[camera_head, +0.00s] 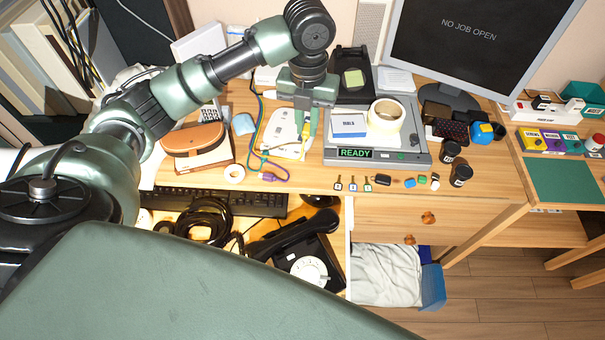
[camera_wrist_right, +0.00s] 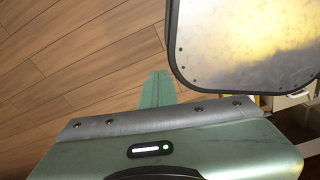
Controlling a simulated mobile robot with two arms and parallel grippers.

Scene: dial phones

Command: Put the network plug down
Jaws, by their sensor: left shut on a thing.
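My left gripper (camera_head: 306,134) reaches down over the desk, just left of the grey device with the READY display. It is shut on a small yellowish thing (camera_head: 304,129), probably the network plug, mostly hidden between the fingers. A white box-like device (camera_head: 280,128) lies beneath and left of the fingertips. A blue cable and a yellow cable run on the desk left of it. A purple plug (camera_head: 272,177) lies near the desk's front edge. My right gripper (camera_wrist_right: 157,88) shows in the right wrist view, its fingers together and empty above the wooden floor.
The grey device (camera_head: 418,157) carries a blue-white box (camera_head: 348,124) and a tape roll (camera_head: 385,116). Several keys and small items lie before it. A brown pouch (camera_head: 194,139) lies to the left. A black dial phone (camera_head: 305,262) and keyboard (camera_head: 225,201) are lower, in front.

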